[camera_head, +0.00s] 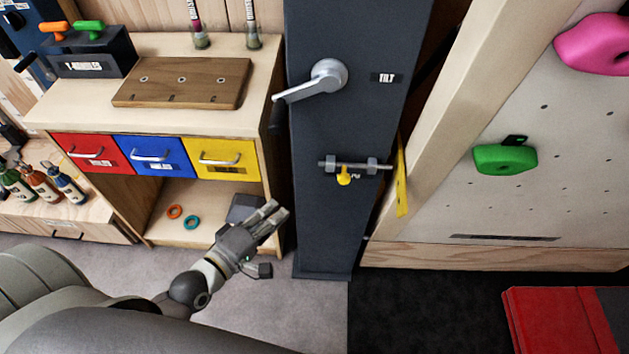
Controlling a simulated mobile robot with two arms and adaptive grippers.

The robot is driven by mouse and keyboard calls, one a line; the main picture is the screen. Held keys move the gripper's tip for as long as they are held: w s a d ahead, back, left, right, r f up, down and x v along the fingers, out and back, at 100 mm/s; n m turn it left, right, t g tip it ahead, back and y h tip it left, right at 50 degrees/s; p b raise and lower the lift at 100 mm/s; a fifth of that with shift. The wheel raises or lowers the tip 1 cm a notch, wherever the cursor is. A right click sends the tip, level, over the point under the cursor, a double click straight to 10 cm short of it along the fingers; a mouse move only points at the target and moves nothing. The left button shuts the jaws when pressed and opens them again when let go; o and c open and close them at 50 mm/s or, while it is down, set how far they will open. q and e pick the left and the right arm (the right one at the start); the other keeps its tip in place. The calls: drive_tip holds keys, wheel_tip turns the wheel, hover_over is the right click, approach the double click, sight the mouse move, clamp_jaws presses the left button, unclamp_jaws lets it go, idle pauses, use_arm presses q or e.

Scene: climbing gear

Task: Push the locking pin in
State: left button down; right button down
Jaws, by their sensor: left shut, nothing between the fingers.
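The locking pin (344,176) has a yellow grip and sits with a metal bar and bolts on the front of a dark grey post (322,225). A small label beside it is partly covered. I cannot tell how deep the pin sits. My left gripper (279,213) is shut and empty, to the left of and below the pin, clear of it, in front of the cabinet's lower shelf. My right gripper is not in view.
A silver crank handle (325,80) sticks out from the post above the pin. A yellow plate (402,178) stands right of the post by the climbing wall (560,190). The drawer cabinet (150,230) stands left. A red mat (550,325) lies lower right.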

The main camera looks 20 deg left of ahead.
use_arm(q)
drive_tip(key=shift+d+r+h, duration=0.15)
drive_tip(key=shift+r, duration=0.45)
drive_tip(key=shift+d+r+h, duration=0.15)
drive_tip(key=shift+r, duration=0.45)
drive_tip(key=shift+n, duration=0.3)
drive_tip(key=shift+w, duration=0.15)
drive_tip(key=s+d+b+x, duration=0.1)
drive_tip(key=d+b+x, duration=0.1)
drive_tip(key=x, duration=1)
drive_tip(key=shift+w+d+b, duration=0.4)
drive_tip(key=shift+d+b, duration=0.05)
drive_tip(key=shift+b, duration=0.4)
